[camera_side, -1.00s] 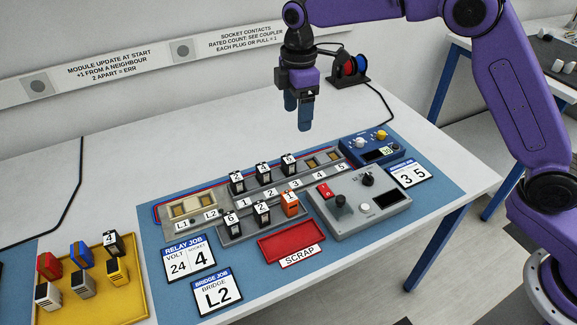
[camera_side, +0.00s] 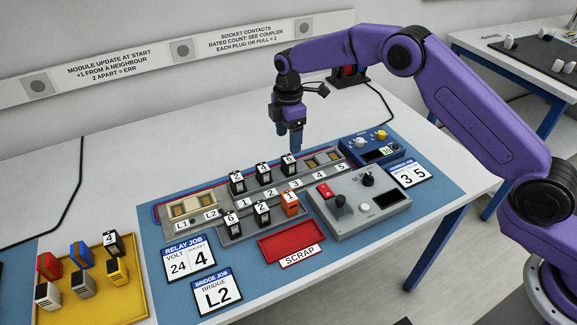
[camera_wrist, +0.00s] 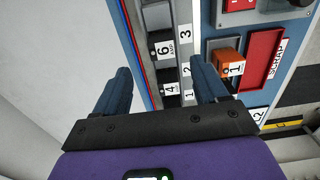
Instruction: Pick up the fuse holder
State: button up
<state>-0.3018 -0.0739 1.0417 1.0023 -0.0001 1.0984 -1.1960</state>
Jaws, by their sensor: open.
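Several black blocks with white number labels stand upright in the grey socket unit (camera_side: 305,192). The back row has blocks labelled 2 (camera_side: 237,186), 4 (camera_side: 263,173) and 6 (camera_side: 289,166). The 6 block's label reads "6 AMP" in the wrist view (camera_wrist: 163,48). No block is named a fuse holder; the AMP label fits that name. My gripper (camera_side: 290,146) is open and empty, pointing down near the 6 block. In the wrist view the fingers (camera_wrist: 161,76) are apart, with the 6 and 4 blocks beyond them; exact height is unclear.
An orange block labelled 1 (camera_side: 289,205) and black blocks fill the front row. A grey control box (camera_side: 352,203), a blue meter (camera_side: 372,150) and a red scrap tray (camera_side: 290,241) stand close by. A yellow tray (camera_side: 131,292) holds several blocks.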

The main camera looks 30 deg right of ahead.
aim_at(289, 158)
jog(key=shift+s+f, duration=0.15)
jog(key=shift+f, duration=4.25)
jog(key=c, duration=1)
